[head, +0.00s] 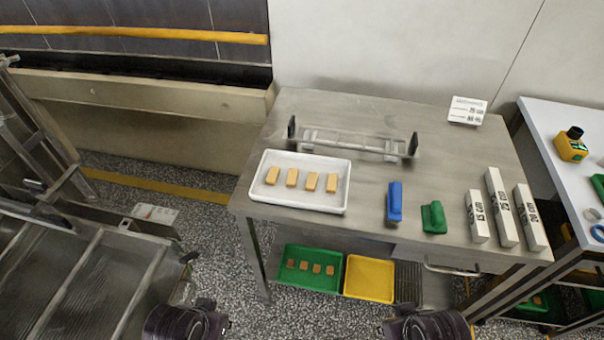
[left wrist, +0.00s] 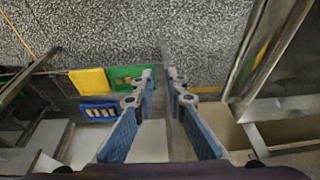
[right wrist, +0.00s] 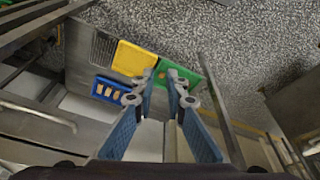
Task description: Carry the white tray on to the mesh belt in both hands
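The white tray (head: 336,202) lies flat at the left end of the steel table, with several tan blocks (head: 292,178) in a row in it. A ribbed grey metal surface in a frame (head: 62,285) at the lower left looks like the mesh belt. My two wrists show at the bottom edge of the head view, in front of the table and apart from the tray; their fingers are hidden there. In the left wrist view my left gripper (left wrist: 160,78) is open and empty. In the right wrist view my right gripper (right wrist: 161,78) is open and empty.
A clear rack (head: 350,142) stands behind the tray. Blue (head: 394,203) and green (head: 433,217) items and several white labelled bars (head: 502,207) lie to its right. Green (head: 290,280) and yellow (head: 369,277) trays sit on the lower shelf. Speckled floor separates table and belt frame.

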